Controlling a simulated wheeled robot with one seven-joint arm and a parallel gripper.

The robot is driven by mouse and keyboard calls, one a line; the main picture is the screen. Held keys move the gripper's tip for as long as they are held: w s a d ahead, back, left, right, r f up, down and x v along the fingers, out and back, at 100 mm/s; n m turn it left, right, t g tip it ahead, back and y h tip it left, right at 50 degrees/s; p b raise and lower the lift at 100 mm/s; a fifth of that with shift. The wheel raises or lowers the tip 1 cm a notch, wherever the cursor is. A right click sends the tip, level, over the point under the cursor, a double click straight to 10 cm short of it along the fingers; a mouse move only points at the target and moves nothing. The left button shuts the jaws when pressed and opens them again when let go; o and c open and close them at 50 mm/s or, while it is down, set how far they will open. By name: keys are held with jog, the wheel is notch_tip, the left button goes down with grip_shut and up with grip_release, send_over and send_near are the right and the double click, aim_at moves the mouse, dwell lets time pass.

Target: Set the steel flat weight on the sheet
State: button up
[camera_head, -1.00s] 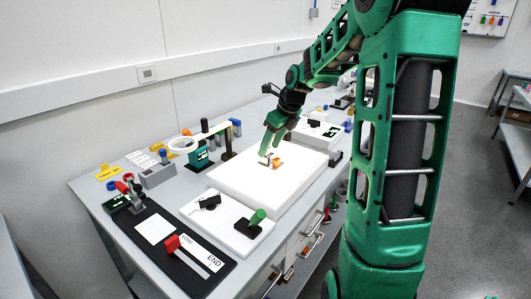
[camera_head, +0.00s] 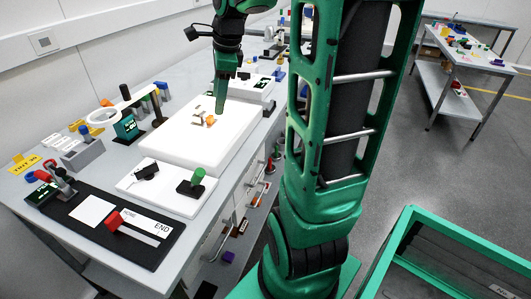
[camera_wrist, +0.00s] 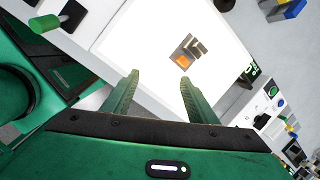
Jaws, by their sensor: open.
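A white glowing panel (camera_head: 175,149), a flat sheet-like surface, lies on the bench. On it are small flat grey-brown pieces (camera_head: 198,121) beside an orange piece (camera_head: 210,120). The wrist view shows the grey pieces (camera_wrist: 195,48) next to the orange piece (camera_wrist: 183,61), lying flat on the panel. One may be the steel flat weight, but I cannot tell surely. A plain white sheet (camera_head: 91,210) lies on the black board at the front left. My gripper (camera_head: 220,108) is above the panel, near the pieces. In the wrist view, its fingers (camera_wrist: 156,85) are apart and empty.
A white plate (camera_head: 165,195) with a green-knobbed stand (camera_head: 197,178) is in front of the panel. A red-handled slider (camera_head: 114,220) is on the black board. A ring lamp (camera_head: 103,117) stands behind left. Bare panel surrounds the pieces.

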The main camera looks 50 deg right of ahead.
jog(key=s+a+f+n+g, duration=0.1)
jog(key=s+f+n, duration=0.1)
jog(key=s+n, duration=0.4)
jog(key=s+a+f+n+g, duration=0.1)
jog(key=s+a+f+n, duration=0.1)
jog(key=s+n, duration=0.4)
jog(key=s+a+f+n+g, duration=0.1)
jog(key=s+f+n, duration=0.2)
jog(key=s+n, duration=0.4)
jog(key=s, duration=0.5)
jog(key=shift+s+a+f, duration=0.2)
jog(key=shift+a+f, duration=0.05)
jog(key=shift+a, duration=0.05)
